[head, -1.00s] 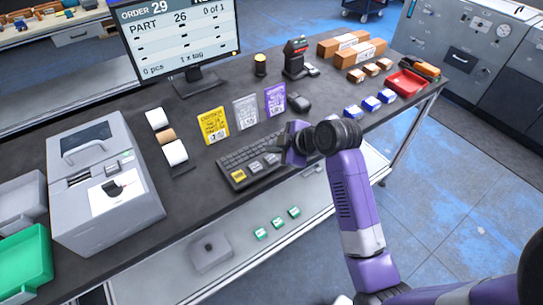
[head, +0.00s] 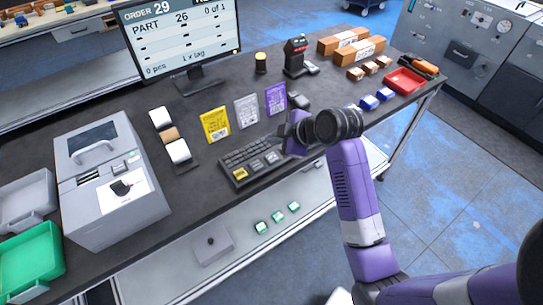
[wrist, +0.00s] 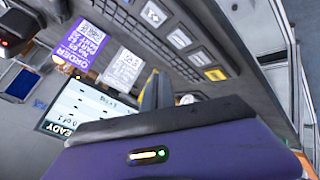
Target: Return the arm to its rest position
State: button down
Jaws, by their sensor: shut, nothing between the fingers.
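My purple arm (head: 352,195) stands bent in front of the bench in the head view. My gripper (head: 285,130) is at its end, over the bench by the right end of the keyboard, mostly hidden behind the wrist. In the wrist view my gripper (wrist: 156,92) has its fingers together and holds nothing. The keyboard (head: 250,160) with its yellow key lies beneath and left of it. Yellow, white and purple order cards (head: 275,98) stand behind the keyboard; the purple one also shows in the wrist view (wrist: 82,45).
The black bench (head: 205,190) carries a grey printer (head: 112,185), a monitor (head: 185,45), a scanner (head: 296,57), cardboard boxes (head: 358,50), a red tray (head: 404,82) and small blue boxes (head: 369,102). A green bin (head: 30,265) is at left. The floor at right (head: 470,180) is clear.

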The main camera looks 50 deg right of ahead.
dwell(0.3)
jog(key=w+d+r+m+t+h, duration=0.2)
jog(key=d+r+m, duration=0.2)
jog(key=r, duration=0.1)
jog(key=s+a+f+m+t+y+b, duration=0.1)
jog(key=s+a+m+b, duration=0.1)
jog(key=s+a, duration=1.1)
jog(key=s+a+f+m+t+y+b, duration=0.1)
jog(key=s+a+f+m+t+b, duration=0.1)
jog(key=s+a, duration=1.1)
jog(key=s, duration=0.6)
jog(key=shift+s+a+t+y, duration=0.25)
jog(key=shift+t+y, duration=0.05)
jog(key=shift+y, duration=0.1)
dwell(1.3)
